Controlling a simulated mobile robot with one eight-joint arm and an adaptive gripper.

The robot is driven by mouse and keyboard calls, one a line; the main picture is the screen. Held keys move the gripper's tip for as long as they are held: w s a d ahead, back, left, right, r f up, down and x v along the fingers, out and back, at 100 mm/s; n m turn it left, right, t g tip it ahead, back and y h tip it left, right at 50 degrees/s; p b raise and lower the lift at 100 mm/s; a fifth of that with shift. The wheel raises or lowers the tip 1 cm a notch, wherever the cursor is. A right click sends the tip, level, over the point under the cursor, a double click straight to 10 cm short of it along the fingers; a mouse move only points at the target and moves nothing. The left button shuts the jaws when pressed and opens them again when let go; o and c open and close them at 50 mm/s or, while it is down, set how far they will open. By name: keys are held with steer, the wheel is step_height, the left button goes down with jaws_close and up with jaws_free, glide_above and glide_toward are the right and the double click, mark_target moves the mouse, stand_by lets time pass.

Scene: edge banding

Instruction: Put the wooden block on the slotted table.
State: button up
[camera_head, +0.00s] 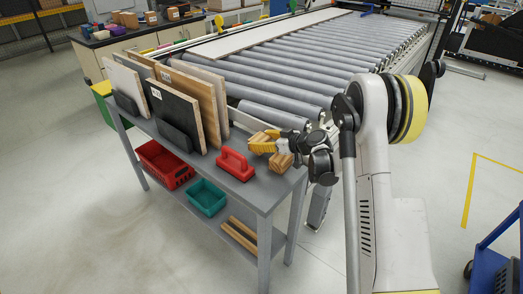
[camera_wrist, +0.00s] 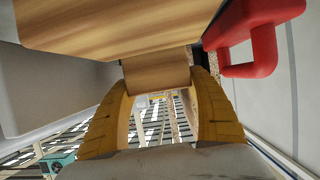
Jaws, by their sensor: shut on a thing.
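My gripper (camera_head: 264,145) has yellow fingers and is over the right end of the grey table (camera_head: 262,195), near its edge. It also shows in the wrist view (camera_wrist: 158,112), shut on a light wooden block (camera_wrist: 157,76) that sits between the two fingers. I cannot tell whether the block touches the tabletop. No slots show in the bare part of the tabletop, so I cannot tell whether this is the slotted table.
A red handled tool (camera_head: 235,164) stands left of my gripper, close to it in the wrist view (camera_wrist: 258,35). Upright boards (camera_head: 178,110) stand further left. A roller conveyor (camera_head: 300,70) runs behind. Red (camera_head: 165,165) and teal (camera_head: 206,197) bins sit on the lower shelf.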

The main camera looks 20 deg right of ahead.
step_height(320, 180, down, 4)
steer(key=shift+r+b, duration=0.15)
steer(key=shift+b, duration=0.65)
steer(key=shift+r, duration=0.2)
steer(key=shift+f, duration=0.1)
steer(key=o, duration=1.3)
steer(key=shift+f, duration=0.1)
steer(key=shift+c, duration=0.2)
